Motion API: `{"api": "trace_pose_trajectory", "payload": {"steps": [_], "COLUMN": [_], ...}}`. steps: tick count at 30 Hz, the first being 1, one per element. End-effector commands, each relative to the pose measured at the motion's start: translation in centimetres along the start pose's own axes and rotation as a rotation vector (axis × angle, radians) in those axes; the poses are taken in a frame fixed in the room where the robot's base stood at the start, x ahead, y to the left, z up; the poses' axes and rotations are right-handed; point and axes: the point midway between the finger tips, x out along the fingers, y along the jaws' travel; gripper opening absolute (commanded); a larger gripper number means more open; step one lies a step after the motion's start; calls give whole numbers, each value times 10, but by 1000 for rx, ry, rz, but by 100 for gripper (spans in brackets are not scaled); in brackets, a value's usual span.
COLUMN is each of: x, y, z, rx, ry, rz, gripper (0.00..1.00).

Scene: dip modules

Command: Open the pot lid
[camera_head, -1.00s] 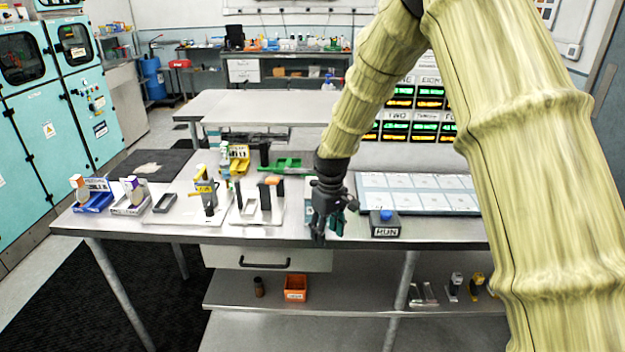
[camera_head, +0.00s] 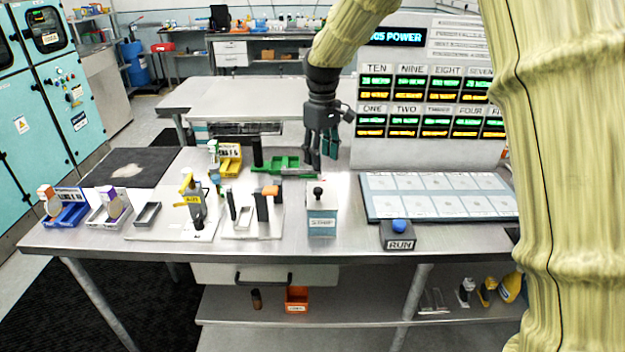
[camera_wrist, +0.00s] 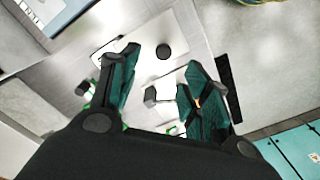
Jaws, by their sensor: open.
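A small blue-grey pot (camera_head: 321,224) with a printed label stands near the front edge of the table in the head view. Its pale lid (camera_head: 321,211) is on top, with a black knob (camera_head: 318,192). My gripper (camera_head: 319,163) is above the table, behind the pot in the picture and apart from it.
A white base (camera_head: 253,228) with upright posts stands left of the pot. Right of it are the RUN button box (camera_head: 398,240) and a blue-edged panel (camera_head: 440,197). A green tray (camera_head: 285,168) lies behind. Bare table shows around the pot.

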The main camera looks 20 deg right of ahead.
Motion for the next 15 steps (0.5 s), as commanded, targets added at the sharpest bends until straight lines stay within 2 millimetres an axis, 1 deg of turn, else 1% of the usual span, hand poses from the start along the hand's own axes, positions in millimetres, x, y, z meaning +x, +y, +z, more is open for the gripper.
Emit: {"api": "trace_pose_trajectory", "payload": {"steps": [2,6,15], "x": [6,25,73], "y": [-4,-11,-12], "z": [-3,-9,-10], "rx": [-7,-17,-19], "ry": [-2,-3,-2], "rz": [-1,-1,-1], "gripper": [47,47,47]}}
